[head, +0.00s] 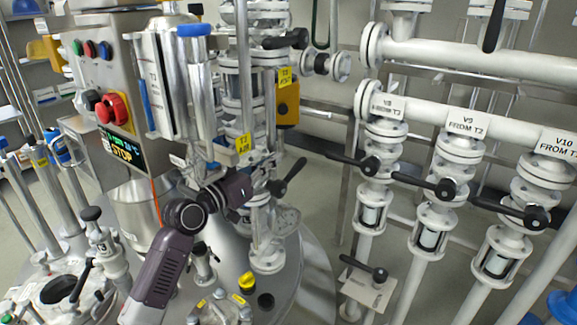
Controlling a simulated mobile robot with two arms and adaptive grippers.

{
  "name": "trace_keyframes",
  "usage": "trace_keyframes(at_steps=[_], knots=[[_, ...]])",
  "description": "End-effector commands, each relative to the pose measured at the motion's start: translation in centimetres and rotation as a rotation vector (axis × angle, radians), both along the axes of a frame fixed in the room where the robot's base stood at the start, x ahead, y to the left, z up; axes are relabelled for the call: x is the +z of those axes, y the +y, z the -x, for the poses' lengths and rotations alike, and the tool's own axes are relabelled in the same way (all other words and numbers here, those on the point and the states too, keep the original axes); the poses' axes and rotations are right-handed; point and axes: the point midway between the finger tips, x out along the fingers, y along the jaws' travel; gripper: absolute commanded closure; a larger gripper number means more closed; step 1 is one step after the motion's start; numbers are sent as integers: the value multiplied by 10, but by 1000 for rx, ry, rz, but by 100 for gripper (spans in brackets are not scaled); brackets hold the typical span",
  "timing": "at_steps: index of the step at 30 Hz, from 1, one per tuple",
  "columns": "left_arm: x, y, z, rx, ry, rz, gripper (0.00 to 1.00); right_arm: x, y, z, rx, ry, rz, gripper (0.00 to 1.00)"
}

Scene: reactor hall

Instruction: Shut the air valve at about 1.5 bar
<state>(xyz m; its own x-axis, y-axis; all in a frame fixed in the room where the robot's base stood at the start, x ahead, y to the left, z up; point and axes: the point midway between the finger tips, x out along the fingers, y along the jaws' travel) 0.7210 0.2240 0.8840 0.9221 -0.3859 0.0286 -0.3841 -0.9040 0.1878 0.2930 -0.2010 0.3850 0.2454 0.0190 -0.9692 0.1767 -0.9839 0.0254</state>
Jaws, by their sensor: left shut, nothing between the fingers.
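My left gripper (256,189) reaches up from the bottom left and is in front of the reactor's white pipe column. It is shut, with nothing seen held; its fingertips are small and partly lost against the metal. A black lever handle (292,175) slants up to the right just beside the fingertips; I cannot tell whether they touch. A small yellow tag (243,143) hangs above the gripper, its print too small to read surely. Which handle is the air valve is not clear, and no pressure reading is legible. My right gripper is not in view.
A control box with a red button (111,108) and a lit display (122,148) stands at the left. Pipes with black levers (438,187) and white labels (468,122) line the right. The steel lid (300,285) carries several fittings and a yellow cap (247,281).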

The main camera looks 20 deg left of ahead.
Motion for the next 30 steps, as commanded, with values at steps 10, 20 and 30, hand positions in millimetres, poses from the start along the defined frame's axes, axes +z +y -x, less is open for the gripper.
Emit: trace_keyframes(at_steps=[10, 20, 30], knots=[[-18, -24, -48, -1, 4, 3, 100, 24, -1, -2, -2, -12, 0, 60], [-37, -30, -52, 0, 0, 1, 100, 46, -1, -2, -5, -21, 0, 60], [-37, -30, -52, 1, 1, 1, 100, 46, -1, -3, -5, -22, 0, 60]])
